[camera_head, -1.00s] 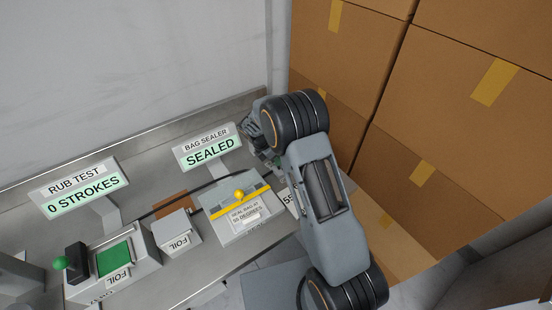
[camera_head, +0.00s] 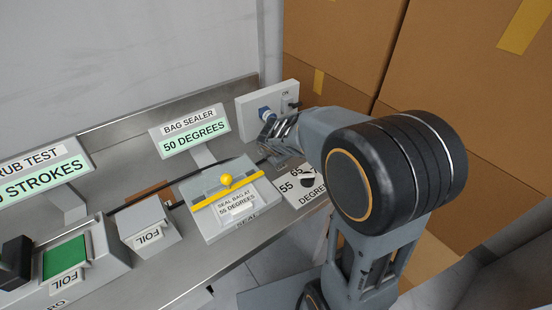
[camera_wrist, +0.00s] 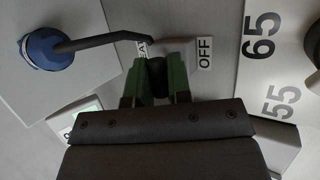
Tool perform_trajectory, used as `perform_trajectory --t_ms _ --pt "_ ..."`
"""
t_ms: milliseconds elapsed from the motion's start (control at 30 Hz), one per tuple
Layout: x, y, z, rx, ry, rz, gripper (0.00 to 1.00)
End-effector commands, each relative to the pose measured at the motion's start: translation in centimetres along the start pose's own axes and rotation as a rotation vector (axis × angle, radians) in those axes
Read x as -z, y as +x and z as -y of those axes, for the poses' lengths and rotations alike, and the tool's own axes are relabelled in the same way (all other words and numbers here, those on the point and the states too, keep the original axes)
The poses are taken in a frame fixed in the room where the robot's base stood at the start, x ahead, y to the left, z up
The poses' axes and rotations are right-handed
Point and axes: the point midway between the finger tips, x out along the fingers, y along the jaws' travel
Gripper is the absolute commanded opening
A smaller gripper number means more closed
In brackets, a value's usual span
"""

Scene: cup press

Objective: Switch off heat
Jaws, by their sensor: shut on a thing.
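My gripper (camera_wrist: 158,80) has its two green fingers closed on a small black knob (camera_wrist: 157,70) in the wrist view. The knob stands beside a light grey raised part with a label reading OFF (camera_wrist: 205,53) to its right. Another label (camera_wrist: 143,48), partly covered, is to its left. In the head view my gripper (camera_head: 279,150) is behind the bag sealer, and my arm hides the knob. The bag sealer display (camera_head: 194,137) reads 50 DEGREES. The sealer (camera_head: 222,222) has a yellow bar with a yellow ball on it.
A degrees dial plate (camera_head: 287,188) is right of the sealer. Cardboard boxes (camera_head: 345,50) stand at right.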

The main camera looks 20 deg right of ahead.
Motion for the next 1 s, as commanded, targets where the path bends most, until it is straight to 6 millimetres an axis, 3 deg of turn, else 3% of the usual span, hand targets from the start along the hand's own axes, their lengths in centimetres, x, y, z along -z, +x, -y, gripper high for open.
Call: perform_trajectory --t_ms 300,867,900,1000 --pt "-0.04 -0.05 0.31 -0.116 0.045 -0.001 0.0" --pt "-0.13 -0.33 0.22 -0.138 0.054 -0.002 0.0" --pt "-0.13 -0.33 0.22 -0.138 0.054 -0.002 0.22" --pt "-0.11 -0.29 0.3 -0.135 0.053 -0.001 0.32"
